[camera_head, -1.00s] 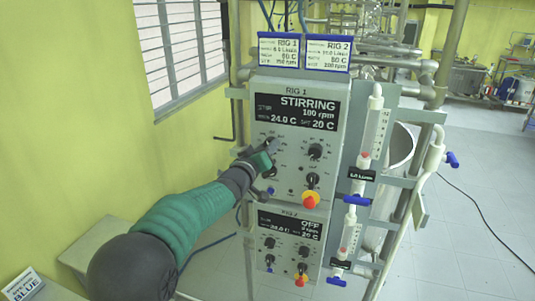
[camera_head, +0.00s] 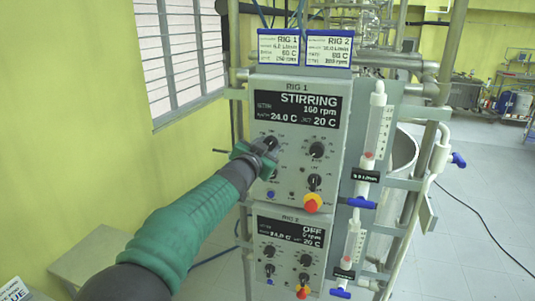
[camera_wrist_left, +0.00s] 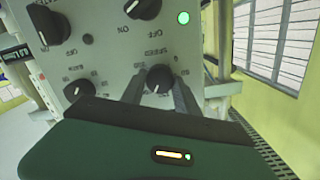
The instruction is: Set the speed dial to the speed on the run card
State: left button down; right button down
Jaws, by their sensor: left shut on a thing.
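The Rig 1 panel (camera_head: 326,165) has a dark display (camera_head: 297,108) that reads STIRRING, about 160 rpm, 24.0 C and 20 C. The Rig 1 run card (camera_head: 279,48) hangs above it; its bottom speed line is too small to read surely. My left gripper (camera_head: 266,148) is at the upper left dial of this panel, and its fingers partly cover that dial. In the left wrist view, the speed dial (camera_wrist_left: 159,78), black with a white pointer mark, sits between the two fingers, which are shut on it. My right gripper is not in view.
A second dial (camera_head: 317,150) and a red-yellow stop button (camera_head: 312,203) are close to the right. The Rig 2 panel (camera_head: 289,250) is below, showing OFF. Flow meters (camera_head: 375,130) with blue valves stand at the right. A Rig 2 card (camera_head: 329,48) hangs beside the first.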

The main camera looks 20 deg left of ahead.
pick_arm(q)
jog(key=m+b, duration=0.2)
jog(key=m, duration=0.1)
jog(key=m+b, duration=0.2)
jog(key=m, duration=0.1)
jog(key=m+y+b, duration=0.1)
jog(key=m+b, duration=0.1)
jog(key=m, duration=0.1)
jog(key=shift+d+f+m, duration=0.15)
jog(key=shift+f+m, duration=0.2)
jog(key=shift+m, duration=0.35)
jog(key=c, duration=1)
grip_release()
jog(key=shift+o, duration=0.5)
jog(key=shift+r, duration=0.1)
